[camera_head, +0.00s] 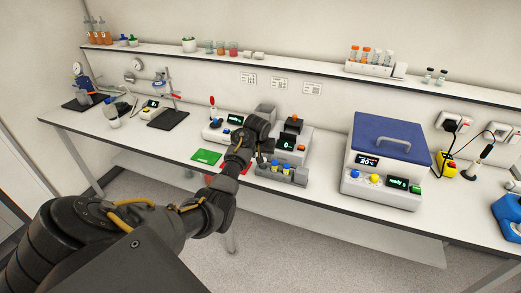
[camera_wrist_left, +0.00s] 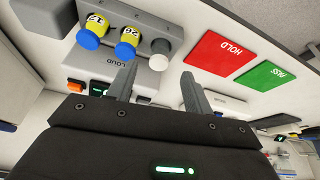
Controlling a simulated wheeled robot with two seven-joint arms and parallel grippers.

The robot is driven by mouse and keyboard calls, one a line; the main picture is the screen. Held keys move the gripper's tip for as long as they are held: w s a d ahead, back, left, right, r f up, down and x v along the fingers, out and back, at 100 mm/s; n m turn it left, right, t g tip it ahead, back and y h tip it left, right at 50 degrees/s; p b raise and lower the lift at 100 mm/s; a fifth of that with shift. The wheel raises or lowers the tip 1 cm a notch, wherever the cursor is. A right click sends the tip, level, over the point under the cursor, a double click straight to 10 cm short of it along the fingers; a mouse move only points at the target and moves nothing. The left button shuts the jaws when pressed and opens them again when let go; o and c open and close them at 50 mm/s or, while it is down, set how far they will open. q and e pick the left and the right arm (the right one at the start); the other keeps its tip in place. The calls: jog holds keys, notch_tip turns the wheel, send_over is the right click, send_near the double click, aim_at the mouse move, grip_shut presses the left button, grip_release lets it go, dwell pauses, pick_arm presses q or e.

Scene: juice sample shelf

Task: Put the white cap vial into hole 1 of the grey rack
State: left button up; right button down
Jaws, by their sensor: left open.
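The grey rack (camera_head: 290,179) stands on the bench in front of a grey meter; it also shows in the wrist view (camera_wrist_left: 140,15). Two yellow vials with blue caps, marked 12 (camera_wrist_left: 93,30) and 26 (camera_wrist_left: 128,42), stand in it. The white cap vial (camera_wrist_left: 160,48) is in line with them, at the rack end nearest the red card. My left gripper (camera_wrist_left: 158,72) is open and empty, its fingers apart on either side of the white cap's line in the picture, not closed on it. In the head view my left gripper (camera_head: 261,155) hides that rack end. Hole numbers are not readable.
A red HOLD card (camera_wrist_left: 222,52) and a green card (camera_wrist_left: 265,76) lie beside the rack. The meter (camera_head: 293,140) with a lit display stands close behind it. A blue-lidded machine (camera_head: 390,138) stands to the right. A wall shelf (camera_head: 290,73) runs above.

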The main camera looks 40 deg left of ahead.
pick_arm(q)
jog(key=b+v, duration=0.1)
jog(key=v, duration=0.6)
